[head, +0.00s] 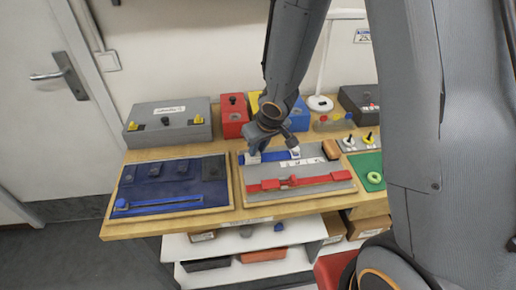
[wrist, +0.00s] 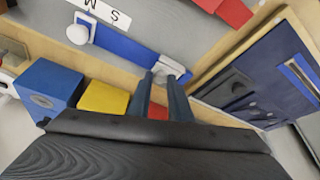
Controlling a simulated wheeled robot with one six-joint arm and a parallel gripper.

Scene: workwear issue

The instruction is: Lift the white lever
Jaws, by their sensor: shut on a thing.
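A blue bar (head: 275,156) lies along the upper part of a grey panel (head: 245,181); it also shows in the wrist view (wrist: 125,46). A white block with a round knob (head: 295,153) sits at its right end in the head view, and at its left end in the wrist view (wrist: 78,34). At the other end is a small pale piece, the white lever (head: 254,159). My gripper (head: 254,152) reaches down to it from above, its narrow fingers (wrist: 166,76) closed around it.
A red bar with a red handle (head: 288,182) lies lower on the panel. A dark blue panel (head: 150,190) with a blue bar lies left. Behind stand a grey case (head: 168,120), a red box (head: 234,115) and a blue box (head: 298,115). A green ring (head: 374,178) lies right.

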